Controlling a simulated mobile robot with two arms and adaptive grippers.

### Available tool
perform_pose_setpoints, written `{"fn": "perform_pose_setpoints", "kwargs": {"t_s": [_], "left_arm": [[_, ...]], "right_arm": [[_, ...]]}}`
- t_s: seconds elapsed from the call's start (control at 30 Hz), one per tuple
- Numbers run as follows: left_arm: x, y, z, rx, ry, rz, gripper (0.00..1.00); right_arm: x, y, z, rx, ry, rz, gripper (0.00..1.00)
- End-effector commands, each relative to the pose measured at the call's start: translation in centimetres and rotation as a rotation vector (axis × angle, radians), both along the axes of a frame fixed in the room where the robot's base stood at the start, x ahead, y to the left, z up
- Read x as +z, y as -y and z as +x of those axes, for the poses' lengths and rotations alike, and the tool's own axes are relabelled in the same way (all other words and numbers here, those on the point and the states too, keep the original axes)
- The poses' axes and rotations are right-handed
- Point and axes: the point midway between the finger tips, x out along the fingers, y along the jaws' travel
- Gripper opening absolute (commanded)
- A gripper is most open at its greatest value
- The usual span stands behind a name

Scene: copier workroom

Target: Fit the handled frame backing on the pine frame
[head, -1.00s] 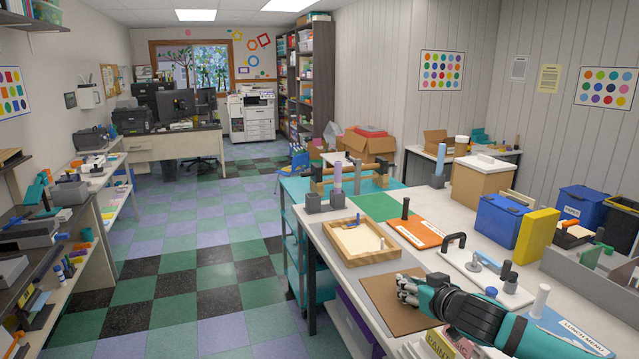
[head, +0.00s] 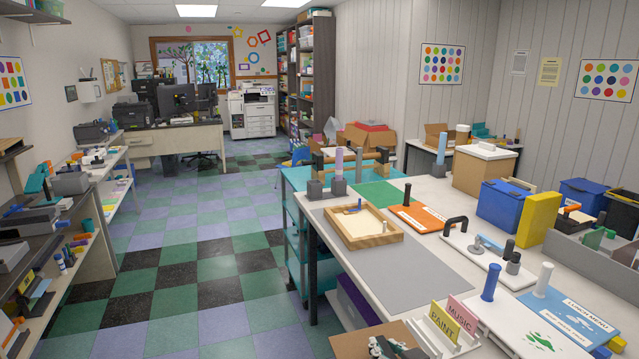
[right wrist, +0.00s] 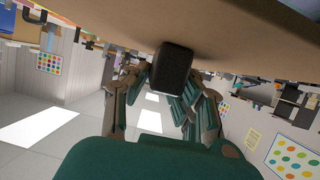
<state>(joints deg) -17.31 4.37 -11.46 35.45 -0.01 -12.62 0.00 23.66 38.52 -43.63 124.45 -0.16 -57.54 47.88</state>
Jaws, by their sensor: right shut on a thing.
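The pine frame (head: 380,240) lies flat on the worktable with a cream panel inside it and a small blue piece on top. The brown backing (head: 352,343) is at the bottom edge of the head view, partly cut off. My right gripper (head: 392,348) is at the backing, nearer to me than the frame. In the right wrist view the backing (right wrist: 235,35) spans the top, and the fingers of my right gripper (right wrist: 158,88) close around its dark block handle (right wrist: 172,68). My left gripper is not in view.
The grey mat (head: 395,275) in front of the frame is bare. To its right are a white board with a black handle (head: 456,224) and several upright posts. MUSIC and PAINT cards (head: 455,318) stand at the near edge. An orange board (head: 430,218) lies behind.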

Motion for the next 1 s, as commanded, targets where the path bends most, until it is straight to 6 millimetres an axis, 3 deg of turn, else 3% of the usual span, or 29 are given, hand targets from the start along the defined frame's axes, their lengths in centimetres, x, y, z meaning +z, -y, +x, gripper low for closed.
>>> {"fn": "perform_pose_setpoints", "kwargs": {"t_s": [0.03,0.2,0.4,0.83,1.0], "left_arm": [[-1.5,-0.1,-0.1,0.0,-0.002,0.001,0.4],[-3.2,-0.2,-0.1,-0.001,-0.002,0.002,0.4],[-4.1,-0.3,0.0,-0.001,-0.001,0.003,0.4],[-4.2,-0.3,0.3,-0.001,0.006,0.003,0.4],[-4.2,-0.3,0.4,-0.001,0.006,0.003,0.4]], "right_arm": [[-1.6,0.3,-1.8,-0.027,-0.005,0.013,0.0],[-2.6,3.2,-5.9,-0.15,-0.002,0.016,0.0],[-3.0,5.9,-8.6,-0.25,-0.007,0.008,0.0],[-3.0,6.7,-9.3,-0.279,-0.01,0.003,0.0],[-6.0,6.7,-10.0,-0.284,-0.019,0.008,0.0]]}}
